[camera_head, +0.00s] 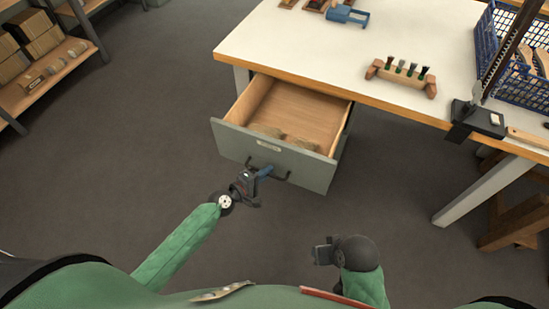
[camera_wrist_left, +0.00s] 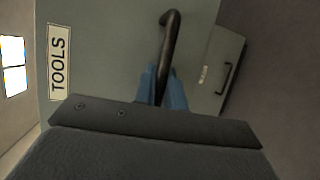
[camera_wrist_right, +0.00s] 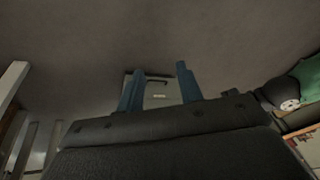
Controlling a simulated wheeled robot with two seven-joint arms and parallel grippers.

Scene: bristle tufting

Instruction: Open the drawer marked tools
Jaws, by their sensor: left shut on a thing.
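The tools drawer (camera_head: 230,141) is a grey-fronted wooden drawer under the white workbench, pulled well out in the head view. A few tan pieces lie inside it near the front. Its label (camera_wrist_left: 58,62) reads TOOLS in the left wrist view. Its dark bar handle (camera_wrist_left: 171,45) runs between the blue fingers of my left gripper (camera_wrist_left: 162,92), which is shut on it. In the head view this gripper (camera_head: 262,172) is at the drawer front. My right gripper (camera_head: 320,252) hangs free, away from the drawer; in the right wrist view its blue fingers (camera_wrist_right: 159,85) are apart and empty.
The workbench top (camera_head: 290,45) carries a wooden block with brushes (camera_head: 401,75), a blue clamp-like tool (camera_head: 348,16) and a blue basket (camera_head: 520,85). Shelves with boxes (camera_head: 35,35) stand at the far left. The floor (camera_head: 120,150) left of the drawer is clear.

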